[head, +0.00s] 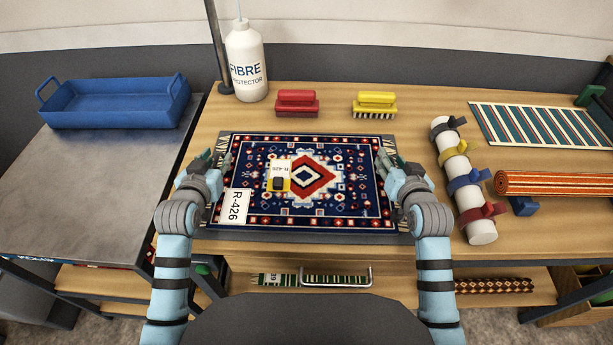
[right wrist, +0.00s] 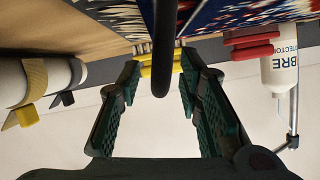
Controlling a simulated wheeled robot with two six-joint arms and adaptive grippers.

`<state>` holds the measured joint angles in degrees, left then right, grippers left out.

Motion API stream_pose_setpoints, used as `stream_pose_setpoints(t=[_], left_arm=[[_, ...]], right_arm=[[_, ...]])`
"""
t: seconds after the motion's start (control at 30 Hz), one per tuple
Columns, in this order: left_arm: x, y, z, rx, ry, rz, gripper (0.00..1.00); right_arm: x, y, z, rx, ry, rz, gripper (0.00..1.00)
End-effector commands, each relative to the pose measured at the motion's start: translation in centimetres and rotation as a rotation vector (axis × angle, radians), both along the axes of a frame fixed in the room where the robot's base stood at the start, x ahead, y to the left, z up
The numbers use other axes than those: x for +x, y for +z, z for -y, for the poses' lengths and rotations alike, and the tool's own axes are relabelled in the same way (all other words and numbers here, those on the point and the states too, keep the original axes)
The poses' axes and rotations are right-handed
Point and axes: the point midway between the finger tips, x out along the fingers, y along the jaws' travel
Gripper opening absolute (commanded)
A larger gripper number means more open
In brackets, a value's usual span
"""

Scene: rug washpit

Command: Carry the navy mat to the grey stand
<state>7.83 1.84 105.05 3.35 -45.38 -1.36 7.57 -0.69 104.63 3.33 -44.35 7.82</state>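The navy mat (head: 345,205), with a red and white centre pattern, lies flat on a dark grey board on the wooden table. A white R-426 tag (head: 235,206) and a small yellow-edged label (head: 279,175) lie on it. My left gripper (head: 214,160) is at the mat's left edge, its fingers apart. My right gripper (head: 394,160) is at the right edge. In the right wrist view my right gripper (right wrist: 158,68) is open, with a dark bar (right wrist: 163,45) between its fingers. The grey stand (head: 100,185) is at the left, its top partly bare.
A blue tray (head: 115,103) occupies the stand's back. A white bottle (head: 246,65), a red brush (head: 297,103) and a yellow brush (head: 374,105) stand behind the mat. A strapped white roll (head: 457,180), a striped rug (head: 545,125) and an orange roll (head: 560,183) are at right.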

Motion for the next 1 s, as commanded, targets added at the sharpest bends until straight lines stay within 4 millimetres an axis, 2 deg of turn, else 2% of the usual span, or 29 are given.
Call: stream_pose_setpoints(t=[0.03, 0.2, 0.67, 0.77, 1.0], left_arm=[[0.0, 0.0, 0.0, 0.000, 0.000, 0.000, 0.27], [0.0, 0.0, 0.0, 0.000, 0.000, 0.000, 0.00], [0.0, 0.3, -0.1, 0.002, 0.000, 0.001, 0.00], [0.0, 1.3, -0.1, 0.003, 0.001, 0.001, 0.00], [0.0, 5.0, -0.1, 0.004, 0.002, 0.002, 0.00]], right_arm=[[0.0, 0.0, 0.0, 0.000, 0.000, 0.000, 0.26], [0.0, 0.0, 0.0, 0.000, 0.000, 0.000, 0.00], [0.0, 0.3, 0.1, -0.003, -0.001, 0.001, 0.00], [0.0, 1.3, 0.1, -0.004, -0.001, 0.001, 0.00], [0.0, 5.0, 0.1, -0.004, -0.001, 0.001, 0.00]])
